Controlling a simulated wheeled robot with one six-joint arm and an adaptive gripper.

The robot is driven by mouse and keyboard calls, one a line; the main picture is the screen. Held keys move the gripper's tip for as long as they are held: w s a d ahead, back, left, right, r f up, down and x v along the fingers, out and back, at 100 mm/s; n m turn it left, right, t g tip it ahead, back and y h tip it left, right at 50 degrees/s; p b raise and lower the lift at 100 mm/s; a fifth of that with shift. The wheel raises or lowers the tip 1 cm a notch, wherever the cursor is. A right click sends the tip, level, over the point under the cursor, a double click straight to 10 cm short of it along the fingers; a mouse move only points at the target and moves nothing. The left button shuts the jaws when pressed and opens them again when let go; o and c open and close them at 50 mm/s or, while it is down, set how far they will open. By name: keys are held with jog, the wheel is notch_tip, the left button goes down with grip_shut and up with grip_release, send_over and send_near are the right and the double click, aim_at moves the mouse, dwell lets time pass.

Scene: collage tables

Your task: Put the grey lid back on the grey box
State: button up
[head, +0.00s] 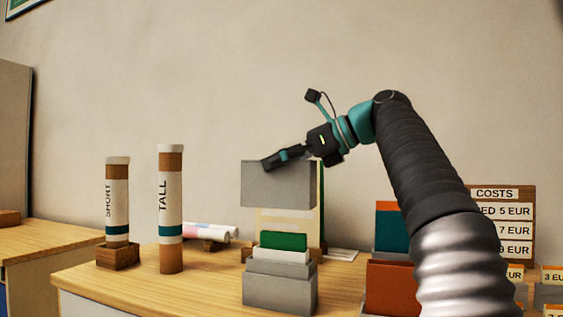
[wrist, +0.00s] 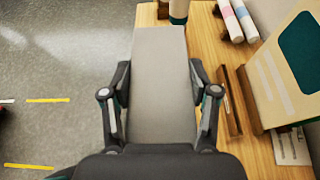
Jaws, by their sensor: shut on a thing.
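The grey lid (head: 278,186) hangs in the air in the head view, level or nearly so. My gripper (head: 270,163) is shut on it near its top edge, and the lid also fills the middle of the wrist view (wrist: 160,70) between my two fingers (wrist: 160,88). The grey box (head: 280,292) stands on the wooden table below the lid, with a clear gap between them. A green card (head: 283,241) and a white card stick up out of the box. The wrist view does not show the grey box; the lid may hide it.
The SHORT tube (head: 117,205) in a wooden holder and the TALL tube (head: 171,215) stand to the left. Paper rolls (head: 205,231) and a stand with a cream board (wrist: 290,75) are behind. An orange box (head: 390,288) and a COSTS sign (head: 497,195) are to the right.

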aim_at(281, 205)
jog(key=shift+f, duration=1.75)
jog(key=shift+s+d, duration=0.1)
jog(key=shift+f, duration=0.15)
jog(key=shift+f+b, duration=1.35)
jog(key=shift+f, duration=0.85)
jog(key=shift+f, duration=0.15)
jog(key=shift+f+b, duration=1.3)
jog(key=shift+f, duration=0.9)
jog(key=o, duration=1.2)
